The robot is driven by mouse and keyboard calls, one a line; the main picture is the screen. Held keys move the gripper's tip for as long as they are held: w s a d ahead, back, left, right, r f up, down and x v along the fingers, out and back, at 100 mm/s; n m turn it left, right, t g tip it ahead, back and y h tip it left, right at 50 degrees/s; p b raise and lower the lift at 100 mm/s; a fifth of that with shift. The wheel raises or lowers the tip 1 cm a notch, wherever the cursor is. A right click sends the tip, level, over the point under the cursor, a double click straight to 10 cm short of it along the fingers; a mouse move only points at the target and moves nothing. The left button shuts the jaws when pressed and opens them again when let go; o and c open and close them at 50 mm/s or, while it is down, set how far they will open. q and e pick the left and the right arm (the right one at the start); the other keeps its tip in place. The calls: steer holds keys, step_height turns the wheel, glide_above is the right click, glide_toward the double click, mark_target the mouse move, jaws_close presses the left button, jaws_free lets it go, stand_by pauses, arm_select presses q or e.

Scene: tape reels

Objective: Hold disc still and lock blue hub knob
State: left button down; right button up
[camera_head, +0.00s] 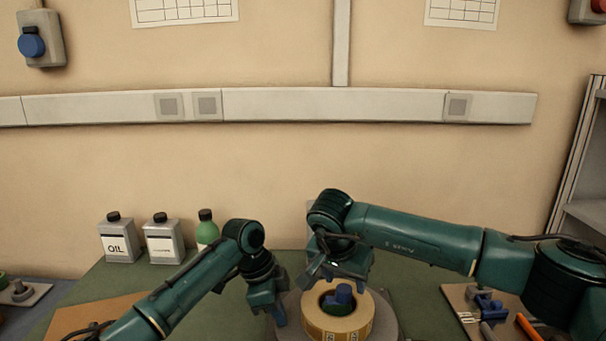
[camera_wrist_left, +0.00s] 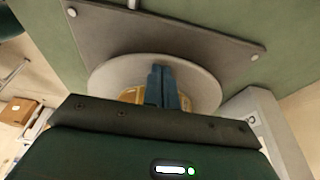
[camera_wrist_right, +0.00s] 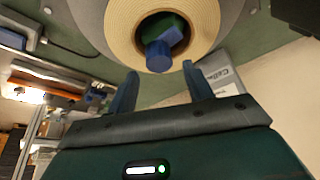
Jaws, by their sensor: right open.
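The grey disc (camera_head: 385,326) lies flat on the bench under a tan tape roll (camera_head: 318,318); it also shows in the left wrist view (camera_wrist_left: 205,88). The blue hub knob (camera_head: 343,293) sits on a green hub inside the roll and shows in the right wrist view (camera_wrist_right: 158,55). My left gripper (camera_head: 279,318) points down at the disc's left side, beside the roll. Its fingers (camera_wrist_left: 164,70) are together over the disc; whether they touch it is unclear. My right gripper (camera_head: 336,277) is open and empty above the roll, its fingers (camera_wrist_right: 160,75) apart short of the knob.
Two grey cans (camera_head: 118,246) (camera_head: 163,245) and a green bottle (camera_head: 207,231) stand at the back left. A brown board (camera_head: 90,315) lies at front left. A tray with blue parts (camera_head: 487,302) and an orange-handled tool (camera_head: 527,327) is at right.

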steer(key=shift+f, duration=0.7)
steer(key=n+y, duration=0.1)
steer(key=n, duration=0.2)
steer(key=shift+d, duration=0.1)
steer(key=n+y, duration=0.1)
steer(key=n, duration=0.2)
steer(key=shift+t, duration=0.3)
steer(key=n+y, duration=0.2)
steer(key=n, duration=0.2)
steer(key=n+g+y, duration=0.1)
steer(key=n, duration=0.2)
steer(key=shift+n, duration=0.4)
steer(key=shift+f, duration=0.4)
steer(key=shift+r, duration=0.15)
